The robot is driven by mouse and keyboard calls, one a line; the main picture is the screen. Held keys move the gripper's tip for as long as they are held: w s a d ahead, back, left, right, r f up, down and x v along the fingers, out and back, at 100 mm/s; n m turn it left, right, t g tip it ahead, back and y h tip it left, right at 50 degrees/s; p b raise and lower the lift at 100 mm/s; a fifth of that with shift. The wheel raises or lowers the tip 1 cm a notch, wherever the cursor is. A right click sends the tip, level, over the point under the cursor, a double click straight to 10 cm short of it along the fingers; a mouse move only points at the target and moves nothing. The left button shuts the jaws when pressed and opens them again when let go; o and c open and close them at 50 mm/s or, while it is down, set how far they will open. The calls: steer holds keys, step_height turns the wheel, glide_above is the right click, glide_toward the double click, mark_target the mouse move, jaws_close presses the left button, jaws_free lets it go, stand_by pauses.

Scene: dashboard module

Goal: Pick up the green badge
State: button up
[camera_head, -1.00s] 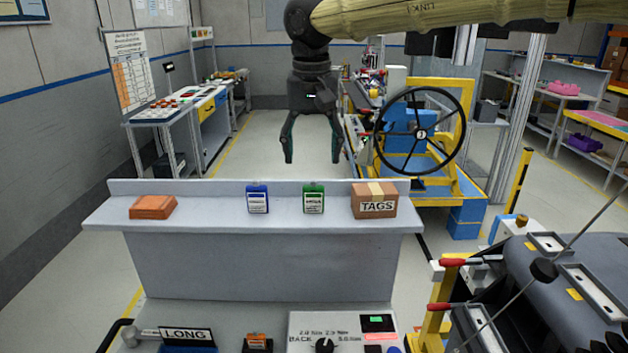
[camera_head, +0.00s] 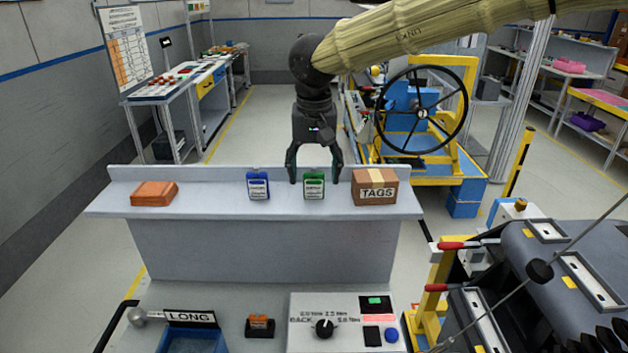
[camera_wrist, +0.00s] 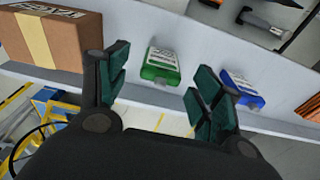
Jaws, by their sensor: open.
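The green badge (camera_head: 314,186) stands upright on the grey shelf (camera_head: 225,210), between a blue badge and a cardboard box. In the wrist view the green badge (camera_wrist: 161,66) lies ahead of the gap between the fingers. My gripper (camera_head: 314,178) is open and empty, with one finger on each side of the green badge in the head view. In the wrist view my gripper (camera_wrist: 160,85) shows both teal fingertips spread apart. I cannot tell whether either finger touches the badge.
The blue badge (camera_head: 258,186) stands to the left and the TAGS box (camera_head: 375,188) stands close to the right finger. An orange block (camera_head: 154,194) lies at the shelf's left end. A raised back ledge (camera_head: 220,174) runs along the shelf. A control panel (camera_head: 345,322) is below.

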steer(key=shift+w+f, duration=0.1)
steer(key=shift+f, duration=0.9)
steer(key=c, duration=1)
steer(key=shift+c, duration=0.2)
steer(key=shift+r, duration=0.1)
steer(key=shift+r+b, duration=0.3)
steer(key=shift+r, duration=0.25)
steer(key=shift+r+b, duration=0.45)
steer(key=shift+r, duration=0.5)
steer(key=s+a+r+b, duration=0.1)
steer(key=s+a+b, duration=0.1)
steer(key=s, duration=0.5)
steer(key=s+a+b, duration=0.2)
steer(key=s+a, duration=0.2)
steer(key=s, duration=0.3)
steer(key=shift+s+r+b, duration=0.3)
steer(key=shift+s+r, duration=0.05)
steer(key=shift+r, duration=0.05)
